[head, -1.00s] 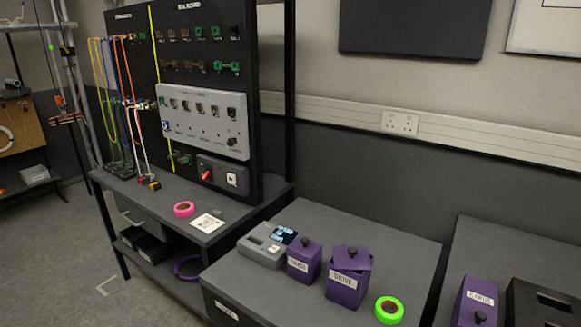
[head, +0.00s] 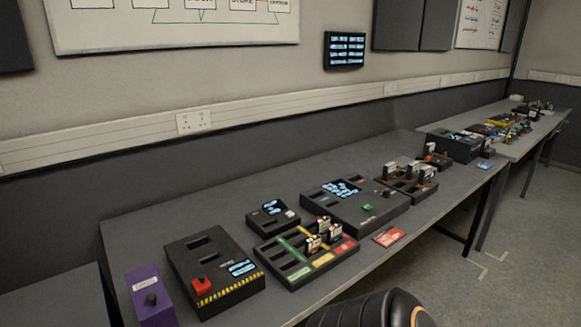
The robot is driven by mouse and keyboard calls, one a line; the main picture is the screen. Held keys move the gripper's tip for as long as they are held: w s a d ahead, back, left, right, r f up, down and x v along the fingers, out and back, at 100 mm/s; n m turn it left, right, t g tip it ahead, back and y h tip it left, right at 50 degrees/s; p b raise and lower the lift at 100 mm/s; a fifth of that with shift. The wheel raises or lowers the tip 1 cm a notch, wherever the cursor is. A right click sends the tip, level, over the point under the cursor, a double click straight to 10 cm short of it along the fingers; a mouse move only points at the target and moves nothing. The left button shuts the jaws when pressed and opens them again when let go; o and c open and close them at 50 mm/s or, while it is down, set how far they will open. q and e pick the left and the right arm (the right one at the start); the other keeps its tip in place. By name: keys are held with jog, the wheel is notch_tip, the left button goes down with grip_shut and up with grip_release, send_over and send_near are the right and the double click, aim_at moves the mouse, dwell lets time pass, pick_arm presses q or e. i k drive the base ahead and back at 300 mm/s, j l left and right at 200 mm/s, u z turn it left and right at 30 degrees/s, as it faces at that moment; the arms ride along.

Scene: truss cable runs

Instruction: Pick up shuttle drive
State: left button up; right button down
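Nothing in view can be told for sure as the shuttle drive. Small upright cartridges with white and red labels (head: 335,231) stand in a black slotted tray (head: 295,276) with green, yellow and red stripes. More cartridges (head: 390,171) stand in dark holders farther right along the bench. Their writing is too small to read. A dark rounded part with an orange edge at the bottom edge looks like my own arm. Neither gripper is in view.
On the long grey bench (head: 190,205) are a black box with a red button (head: 213,266), a small screen unit (head: 272,217), a larger console (head: 353,206) and a red card (head: 389,237). A purple box (head: 150,299) is at lower left. The bench's back strip is clear.

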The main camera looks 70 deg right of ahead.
aim_at(425, 173)
jog(key=z, duration=3.2)
jog(key=i+l+u, duration=0.1)
jog(key=u, duration=0.4)
jog(key=i+l+u, duration=0.1)
jog(key=u, duration=0.4)
jog(key=i+l+u, duration=0.15)
jog(key=l+u, duration=0.15)
jog(key=i+l+u, duration=0.1)
jog(key=l+u, duration=0.15)
jog(key=l, duration=0.25)
jog(key=i+l+u, duration=0.2)
jog(key=l, duration=0.7)
jog(key=l+u, duration=0.2)
jog(key=l, duration=0.7)
